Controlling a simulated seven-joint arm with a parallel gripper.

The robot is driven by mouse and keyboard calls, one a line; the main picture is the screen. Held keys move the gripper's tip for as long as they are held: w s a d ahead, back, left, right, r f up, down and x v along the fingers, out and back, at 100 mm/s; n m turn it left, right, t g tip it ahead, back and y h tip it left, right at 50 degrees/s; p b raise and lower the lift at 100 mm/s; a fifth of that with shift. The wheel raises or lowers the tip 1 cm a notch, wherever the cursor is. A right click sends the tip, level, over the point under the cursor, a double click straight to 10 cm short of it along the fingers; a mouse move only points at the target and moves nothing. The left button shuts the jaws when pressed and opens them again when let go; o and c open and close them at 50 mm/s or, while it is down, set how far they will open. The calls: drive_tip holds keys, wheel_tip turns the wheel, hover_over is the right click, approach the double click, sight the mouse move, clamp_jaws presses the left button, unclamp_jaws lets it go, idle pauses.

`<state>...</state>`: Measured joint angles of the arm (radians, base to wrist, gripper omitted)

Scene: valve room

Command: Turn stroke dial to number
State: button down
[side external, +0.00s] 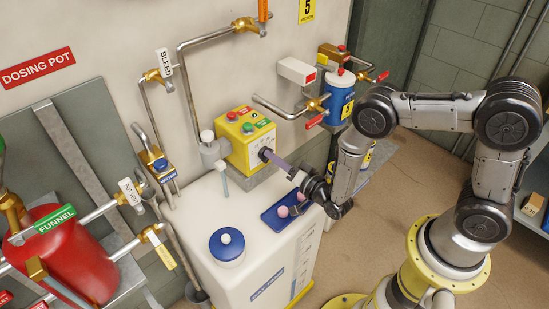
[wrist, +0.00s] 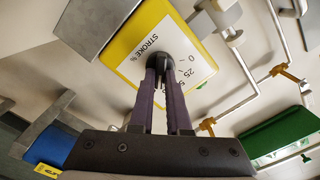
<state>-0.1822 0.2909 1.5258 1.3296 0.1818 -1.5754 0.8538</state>
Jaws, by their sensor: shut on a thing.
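The stroke dial (wrist: 176,55) is a dark knob on the white front face of a yellow box (side external: 247,140). In the wrist view the face of the yellow box (wrist: 130,73) reads "STROKE %", with numbers including 0, 25 and 50 beside the knob. My gripper (wrist: 168,75) reaches up to the dial, its two purple-grey fingers close together and shut on the knob. In the side view my gripper (side external: 268,156) meets the dial from the lower right. The fingertips hide part of the knob, and its pointer cannot be made out.
The box stands on a white tank (side external: 232,205) with a blue-lidded cap (side external: 227,245). A blue tray (side external: 275,218) with pink round items lies below my wrist. A pipe with a red handle (side external: 316,121) and a blue bottle (side external: 340,98) are behind. A red funnel pot (side external: 62,255) is at left.

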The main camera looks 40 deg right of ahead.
drive_tip(key=shift+m, duration=1.1)
drive_tip(key=c, duration=0.9)
unclamp_jaws()
drive_tip(key=s, duration=1.4)
